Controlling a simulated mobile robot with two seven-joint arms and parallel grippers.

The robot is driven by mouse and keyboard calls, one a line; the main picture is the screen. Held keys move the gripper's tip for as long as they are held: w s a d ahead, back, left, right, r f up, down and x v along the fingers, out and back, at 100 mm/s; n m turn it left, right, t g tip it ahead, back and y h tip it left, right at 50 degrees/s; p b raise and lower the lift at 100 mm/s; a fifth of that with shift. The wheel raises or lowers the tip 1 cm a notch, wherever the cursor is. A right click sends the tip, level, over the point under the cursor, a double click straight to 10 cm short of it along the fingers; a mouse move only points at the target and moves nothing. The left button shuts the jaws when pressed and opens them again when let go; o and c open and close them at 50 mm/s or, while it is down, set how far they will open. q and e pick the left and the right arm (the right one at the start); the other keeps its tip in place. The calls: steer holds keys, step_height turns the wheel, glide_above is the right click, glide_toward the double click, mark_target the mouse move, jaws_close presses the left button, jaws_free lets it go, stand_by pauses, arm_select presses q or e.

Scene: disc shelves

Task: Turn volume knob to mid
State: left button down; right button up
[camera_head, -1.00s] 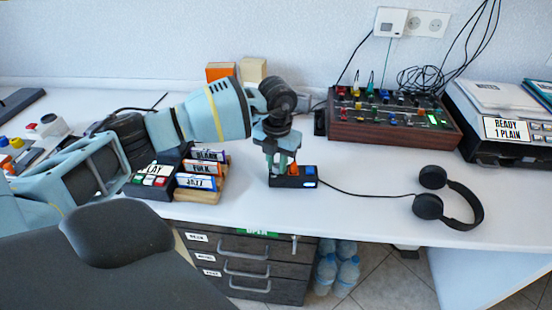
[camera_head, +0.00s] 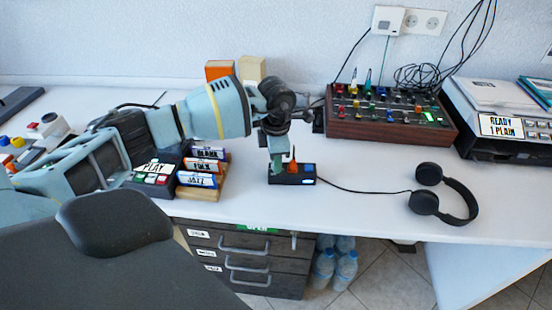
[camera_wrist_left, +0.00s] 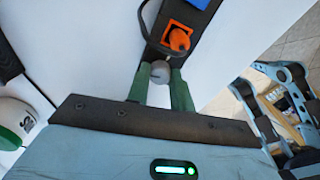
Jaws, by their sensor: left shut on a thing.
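A small black box (camera_head: 305,180) stands on the white desk, with a cable running to the headphones. An orange pointed part (camera_head: 293,166) rises from its top; it also shows in the left wrist view (camera_wrist_left: 179,39). A grey round knob (camera_wrist_left: 160,72) sits at the box's near end in that view. My left gripper (camera_head: 277,168) is down at the box's left end, its green fingers (camera_wrist_left: 158,76) shut on the grey knob, one on each side. The knob is hidden behind the fingers in the head view. My right gripper is not seen.
Headphones (camera_head: 443,196) lie to the right. A wooden-sided mixer (camera_head: 385,131) stands behind. A PLAY device (camera_head: 154,178) and a rack with labelled cases (camera_head: 202,166) are left of the box. The desk in front of the mixer is mostly clear.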

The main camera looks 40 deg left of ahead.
arm_select(q)
steer(key=shift+m, duration=0.9)
steer(key=c, duration=1.5)
jaws_free()
steer(key=shift+r, duration=0.1)
